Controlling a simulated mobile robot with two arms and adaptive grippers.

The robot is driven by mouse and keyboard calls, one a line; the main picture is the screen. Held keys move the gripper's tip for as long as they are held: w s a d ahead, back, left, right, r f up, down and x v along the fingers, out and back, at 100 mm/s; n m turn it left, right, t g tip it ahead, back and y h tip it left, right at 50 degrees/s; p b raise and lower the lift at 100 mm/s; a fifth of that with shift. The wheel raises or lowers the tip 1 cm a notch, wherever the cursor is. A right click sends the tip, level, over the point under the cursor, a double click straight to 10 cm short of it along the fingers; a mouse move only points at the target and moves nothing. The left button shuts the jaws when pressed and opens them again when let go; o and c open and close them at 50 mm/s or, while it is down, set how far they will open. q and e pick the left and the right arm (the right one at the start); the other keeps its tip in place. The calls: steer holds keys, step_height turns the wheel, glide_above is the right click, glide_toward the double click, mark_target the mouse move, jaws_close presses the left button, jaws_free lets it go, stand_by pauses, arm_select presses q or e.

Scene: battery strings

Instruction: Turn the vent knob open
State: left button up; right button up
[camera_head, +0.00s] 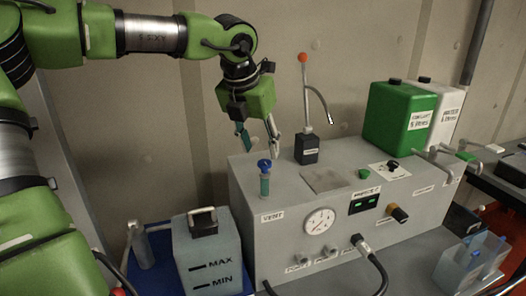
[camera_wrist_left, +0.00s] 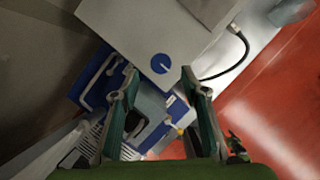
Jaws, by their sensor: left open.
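The vent knob (camera_head: 264,166) is a small blue cap on a greenish stem at the left end of the grey machine's top (camera_head: 240,172), above the label VENT. From above, in the left wrist view, the knob (camera_wrist_left: 161,63) is a blue disc with a pale line across it. My left gripper (camera_head: 258,143) is open and empty, pointing down above the knob, apart from it. In the left wrist view its fingers (camera_wrist_left: 159,85) are spread, with the knob just beyond the gap between the tips. My right gripper is not in view.
A lever with a red ball (camera_head: 303,58) stands right of the gripper on the machine. A green canister (camera_head: 396,115) and a white canister (camera_head: 446,108) stand behind. A tank marked MAX and MIN (camera_head: 208,255) sits in a blue tray (camera_head: 150,285) at left.

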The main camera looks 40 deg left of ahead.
mark_target(265, 162)
arm_select(q)
steer(key=p+x, duration=0.1)
steer(key=x, duration=0.2)
steer(key=shift+w+f, duration=0.2)
steer(key=shift+f, duration=0.1)
steer(key=shift+w+f, duration=0.1)
steer(key=shift+f, duration=0.35)
steer(key=c, duration=1.1)
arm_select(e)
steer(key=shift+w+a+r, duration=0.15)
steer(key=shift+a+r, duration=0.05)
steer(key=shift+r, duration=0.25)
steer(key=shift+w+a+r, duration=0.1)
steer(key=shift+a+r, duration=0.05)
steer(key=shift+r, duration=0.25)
